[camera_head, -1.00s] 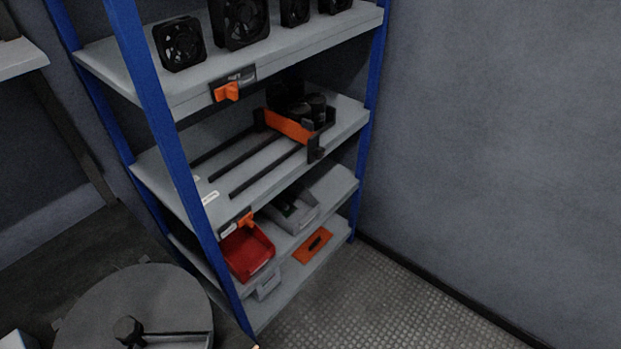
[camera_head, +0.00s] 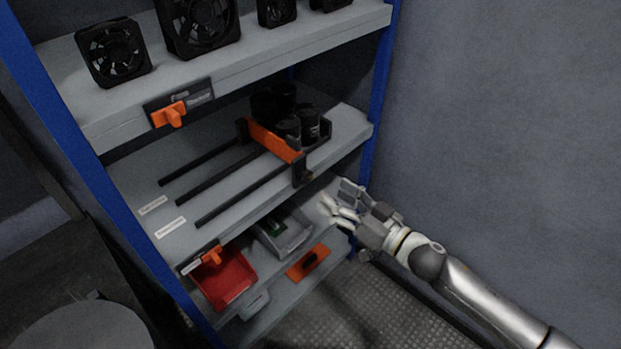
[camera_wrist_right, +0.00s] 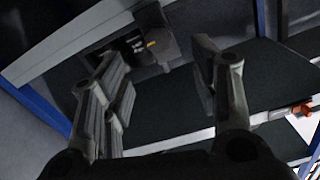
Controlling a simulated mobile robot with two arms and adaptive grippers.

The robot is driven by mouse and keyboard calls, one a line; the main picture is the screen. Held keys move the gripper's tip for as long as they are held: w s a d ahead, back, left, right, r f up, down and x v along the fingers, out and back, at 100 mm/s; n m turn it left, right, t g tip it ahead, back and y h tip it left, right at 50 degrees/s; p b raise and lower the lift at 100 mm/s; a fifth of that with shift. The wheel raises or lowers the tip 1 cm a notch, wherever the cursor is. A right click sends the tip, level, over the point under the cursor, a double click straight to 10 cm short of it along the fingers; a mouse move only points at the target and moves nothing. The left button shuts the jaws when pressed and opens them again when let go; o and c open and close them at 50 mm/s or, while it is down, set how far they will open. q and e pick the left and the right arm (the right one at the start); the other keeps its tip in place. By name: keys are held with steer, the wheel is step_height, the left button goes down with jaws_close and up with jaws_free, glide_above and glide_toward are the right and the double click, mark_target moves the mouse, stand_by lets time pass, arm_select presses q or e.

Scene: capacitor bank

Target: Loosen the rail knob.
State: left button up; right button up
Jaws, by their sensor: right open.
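An orange and black carriage (camera_head: 273,141) sits across dark rails (camera_head: 240,173) on the middle shelf. A dark block (camera_head: 302,170) at its front end hangs at the shelf edge; a small part there may be the rail knob, too dark to tell clearly. In the right wrist view a dark block (camera_wrist_right: 155,45) with white lettering and a small yellow mark shows beyond the fingers. My right gripper (camera_head: 338,200) is open and empty, below and right of the carriage's front end, apart from it. It also shows in the wrist view (camera_wrist_right: 162,72). My left gripper is out of view.
Black cylinders (camera_head: 290,128) stand behind the carriage. Orange handles sit on the upper (camera_head: 170,114) and middle (camera_head: 212,256) shelf edges. Below are a red bin (camera_head: 224,280), a grey bin (camera_head: 284,235) and an orange plate (camera_head: 308,263). A blue post (camera_head: 377,105) and wall flank the right.

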mark_target(308, 178)
steer(key=x, duration=0.8)
steer(key=shift+w+a+f, duration=0.1)
steer(key=shift+w+a, duration=0.05)
steer(key=shift+w, duration=0.1)
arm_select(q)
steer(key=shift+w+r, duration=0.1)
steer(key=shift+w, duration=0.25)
arm_select(e)
steer(key=c, duration=1)
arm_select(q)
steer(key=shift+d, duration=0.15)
